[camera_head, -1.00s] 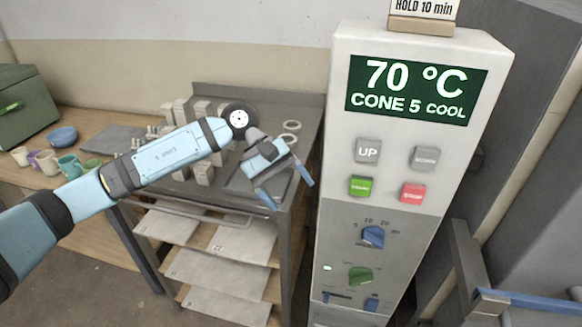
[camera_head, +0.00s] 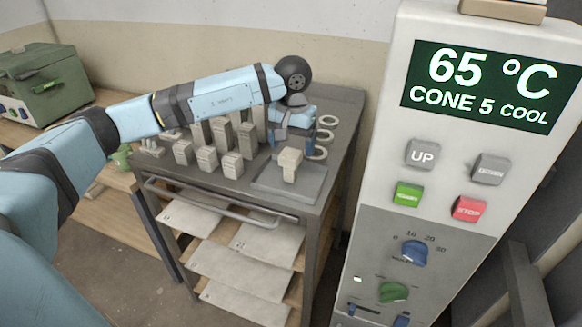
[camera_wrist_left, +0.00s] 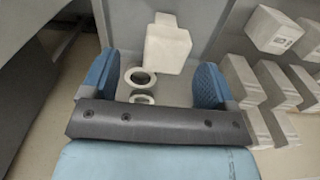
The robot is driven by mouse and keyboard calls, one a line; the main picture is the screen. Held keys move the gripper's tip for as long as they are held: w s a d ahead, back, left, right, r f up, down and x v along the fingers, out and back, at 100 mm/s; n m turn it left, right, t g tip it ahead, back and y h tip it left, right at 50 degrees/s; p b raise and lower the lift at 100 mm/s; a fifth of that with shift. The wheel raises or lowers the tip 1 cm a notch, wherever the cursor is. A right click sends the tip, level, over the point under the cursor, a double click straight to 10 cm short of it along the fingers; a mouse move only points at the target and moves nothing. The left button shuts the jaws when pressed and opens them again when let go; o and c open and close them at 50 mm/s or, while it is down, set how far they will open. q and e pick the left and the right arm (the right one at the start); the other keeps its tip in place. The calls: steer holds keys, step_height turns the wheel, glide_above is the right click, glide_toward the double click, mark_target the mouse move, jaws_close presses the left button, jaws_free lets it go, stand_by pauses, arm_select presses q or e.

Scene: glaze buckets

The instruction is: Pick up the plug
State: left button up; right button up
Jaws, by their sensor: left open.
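The plug (camera_head: 290,163) is a pale cream block with a narrower end. It stands on a grey plate (camera_head: 262,184) at the front right of the metal cart's top. In the left wrist view the plug (camera_wrist_left: 166,48) lies beyond the fingertips, between their lines and clear of both. My left gripper (camera_head: 296,140) is over the cart behind the plug, pointing down, open and empty. In the left wrist view the open fingers (camera_wrist_left: 155,80) show on both sides. My right gripper is in neither view.
Several pale blocks (camera_head: 232,165) stand close left of the plug. White rings (camera_head: 325,136) lie to its right, also between the fingers in the wrist view. A tall control panel (camera_head: 440,200) reading 65 °C stands at the right. Shelves with flat slabs (camera_head: 240,270) are below.

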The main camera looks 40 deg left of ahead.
mark_target(290, 153)
arm_select(q)
steer(key=f, duration=0.3)
steer(key=a+f, duration=0.1)
steer(key=f, duration=0.1)
steer(key=shift+w+f, duration=0.2)
steer(key=shift+f, duration=0.1)
steer(key=shift+d, duration=0.1)
steer(key=c, duration=1)
